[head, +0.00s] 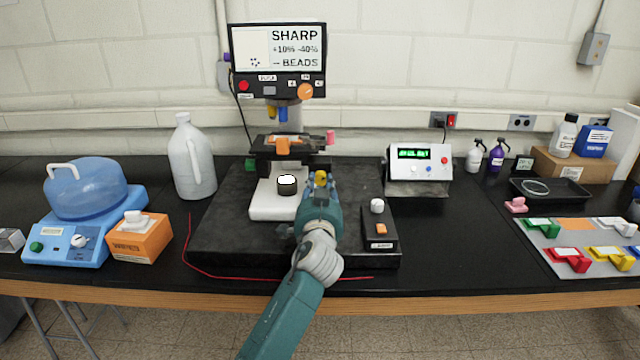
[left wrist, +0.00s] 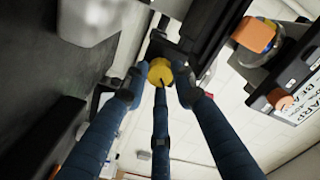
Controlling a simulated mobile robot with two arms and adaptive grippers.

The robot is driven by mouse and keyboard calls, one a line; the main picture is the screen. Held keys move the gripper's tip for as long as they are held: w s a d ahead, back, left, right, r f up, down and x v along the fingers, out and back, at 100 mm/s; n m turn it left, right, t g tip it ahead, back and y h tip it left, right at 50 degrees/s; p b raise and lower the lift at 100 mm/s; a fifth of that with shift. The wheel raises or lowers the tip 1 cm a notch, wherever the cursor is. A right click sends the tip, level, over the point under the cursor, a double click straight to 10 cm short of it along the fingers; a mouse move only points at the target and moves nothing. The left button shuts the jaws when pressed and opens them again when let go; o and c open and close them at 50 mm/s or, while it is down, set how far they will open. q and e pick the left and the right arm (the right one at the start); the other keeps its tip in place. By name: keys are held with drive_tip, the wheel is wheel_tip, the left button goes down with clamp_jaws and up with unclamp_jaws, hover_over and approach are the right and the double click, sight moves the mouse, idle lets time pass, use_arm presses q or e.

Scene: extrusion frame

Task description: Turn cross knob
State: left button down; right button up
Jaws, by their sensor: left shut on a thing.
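A yellow knob (head: 321,178) sits low at the right side of the microscope (head: 285,150). In the left wrist view the yellow knob (left wrist: 160,72) has a dark mark and stands between my fingertips. My left gripper (head: 320,185) reaches up from the front and is shut on the yellow knob. Its three dark blue fingers (left wrist: 158,88) surround the knob, which hides part of its mount. A cross shape on the knob cannot be made out. My right gripper is in neither view.
A pink knob (head: 330,137) and an orange knob (head: 282,146) are above on the stage. A small box with a white knob (head: 377,206) stands right of my arm. A red wire (head: 205,267) lies along the front. A white jug (head: 191,160) stands left.

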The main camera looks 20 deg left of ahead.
use_arm(q)
drive_tip(key=shift+r+m, duration=0.35)
drive_tip(key=shift+m, duration=0.55)
drive_tip(key=shift+d, duration=0.1)
drive_tip(key=c, duration=1.4)
unclamp_jaws()
drive_tip(key=shift+c, duration=0.2)
drive_tip(key=shift+o, duration=0.2)
drive_tip(key=shift+f, duration=0.15)
drive_tip(key=shift+s+d+f, duration=0.15)
drive_tip(key=shift+s, duration=0.2)
drive_tip(key=v, duration=1.1)
drive_tip(key=shift+s, duration=0.1)
